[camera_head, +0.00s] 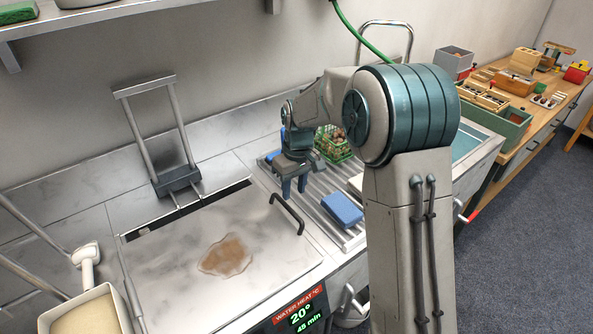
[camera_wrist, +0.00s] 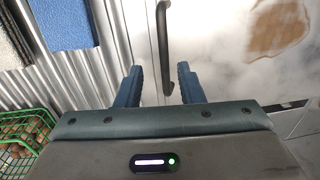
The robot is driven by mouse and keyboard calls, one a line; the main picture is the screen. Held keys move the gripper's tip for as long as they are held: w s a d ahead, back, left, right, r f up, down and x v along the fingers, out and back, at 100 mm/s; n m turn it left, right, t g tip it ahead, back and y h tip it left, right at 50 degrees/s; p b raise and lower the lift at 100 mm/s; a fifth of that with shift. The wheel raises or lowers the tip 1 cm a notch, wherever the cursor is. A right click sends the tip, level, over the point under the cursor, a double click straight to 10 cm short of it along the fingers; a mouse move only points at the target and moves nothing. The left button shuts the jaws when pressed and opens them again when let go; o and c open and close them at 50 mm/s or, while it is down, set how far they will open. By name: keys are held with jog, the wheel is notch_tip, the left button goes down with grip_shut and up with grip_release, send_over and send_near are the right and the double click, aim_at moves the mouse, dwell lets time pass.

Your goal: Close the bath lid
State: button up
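The bath lid (camera_head: 180,265) is a steel panel with a brown stain, lying flat in the counter. Its black bar handle (camera_head: 287,214) stands along the right edge. The handle (camera_wrist: 163,45) shows ahead of the gap between the fingers, and the stained lid (camera_wrist: 222,65) lies to the right.
A green wire basket (camera_head: 333,144) with brown round things stands behind my gripper. A blue block (camera_head: 342,209) lies on the drainboard (camera_head: 318,218). A metal frame (camera_head: 160,135) rises behind the lid. A pale container (camera_head: 88,316) is at front left. A display (camera_head: 300,311) reads 20°, 45 min.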

notch_tip(320, 180, up, 7)
jog(key=shift+w+d, duration=0.2)
jog(key=shift+d, duration=0.15)
jog(key=shift+r, duration=0.1)
jog(key=s+d+r+m+t, duration=0.1)
jog(key=s+d+r+m, duration=0.1)
jog(key=s+d+r, duration=0.3)
jog(key=s+d+m+t, duration=0.1)
jog(key=s+d, duration=0.1)
jog(key=s, duration=0.5)
jog(key=s+d+f+m, duration=0.1)
jog(key=s+d+m, duration=0.1)
jog(key=s, duration=0.5)
jog(key=s+d+f+m+t, duration=0.1)
jog(key=s+d, duration=0.2)
jog(key=s, duration=0.4)
jog(key=shift+s+d+f+m+t+h, duration=0.2)
jog(key=shift+d+f+m+t+h, duration=0.1)
jog(key=shift+f+m+h, duration=0.1)
